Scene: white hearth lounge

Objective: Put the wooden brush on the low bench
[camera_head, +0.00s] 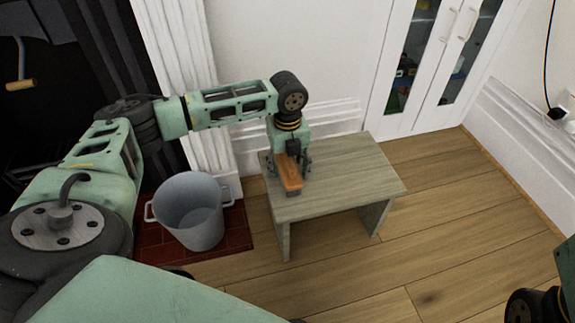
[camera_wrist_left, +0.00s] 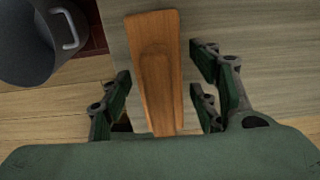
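The wooden brush (camera_head: 289,177) is a long orange-brown block at the left part of the low bench (camera_head: 345,180), a grey-wood bench. It appears to lie on the bench top; a slight gap underneath cannot be ruled out. My left gripper (camera_head: 291,160) is just above the bench, straddling the brush and pointing down. In the left wrist view the brush (camera_wrist_left: 157,70) lies between the spread fingers (camera_wrist_left: 160,85), with a visible gap on each side. The gripper is open. Part of my right arm shows at the lower right of the head view, but its fingers are out of view.
A grey metal bucket (camera_head: 195,212) stands left of the bench on red tiles (camera_head: 238,232), close to my left arm. A white glass-door cabinet (camera_head: 425,65) stands behind. The wooden floor (camera_head: 450,230) right of the bench is clear.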

